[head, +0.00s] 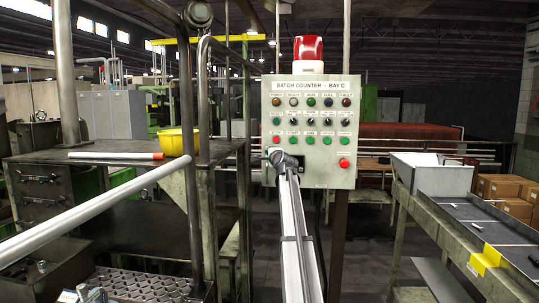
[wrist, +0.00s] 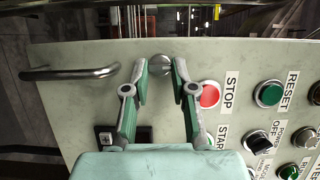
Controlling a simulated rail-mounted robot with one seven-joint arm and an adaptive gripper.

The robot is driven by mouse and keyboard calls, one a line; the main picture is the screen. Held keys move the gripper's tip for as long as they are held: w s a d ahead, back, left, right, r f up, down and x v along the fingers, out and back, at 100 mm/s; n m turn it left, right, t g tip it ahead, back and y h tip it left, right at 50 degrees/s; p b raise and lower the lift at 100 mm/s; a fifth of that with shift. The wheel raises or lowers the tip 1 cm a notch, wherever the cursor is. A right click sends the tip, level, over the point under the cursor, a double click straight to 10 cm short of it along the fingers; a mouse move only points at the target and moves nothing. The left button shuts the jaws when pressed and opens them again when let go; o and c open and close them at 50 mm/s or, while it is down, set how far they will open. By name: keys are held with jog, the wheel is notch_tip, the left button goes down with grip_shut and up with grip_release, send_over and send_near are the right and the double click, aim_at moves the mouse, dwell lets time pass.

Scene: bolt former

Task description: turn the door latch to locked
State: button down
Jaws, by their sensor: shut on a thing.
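The door latch (wrist: 160,60) is a small round metal knob at the panel's edge, at the top middle of the wrist view. My gripper (wrist: 162,70) has its two green-padded fingers on either side of the knob, shut on it. The fingers partly cover the latch, so its turn position cannot be read. In the head view my gripper (head: 279,160) is at the lower left of the grey batch counter cabinet (head: 310,177), and the latch is not distinguishable there. The cabinet door looks closed.
A red STOP button (wrist: 209,95) sits close beside the right finger. A metal bar handle (wrist: 70,73) sticks out of the panel to the left. A red beacon (head: 308,48) tops the cabinet. A railing (head: 95,210) stands left, a conveyor (head: 485,235) right.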

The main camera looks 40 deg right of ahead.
jog(key=shift+r, duration=0.1)
jog(key=c, duration=0.9)
grip_release()
jog(key=shift+c, duration=0.2)
jog(key=v, duration=1.2)
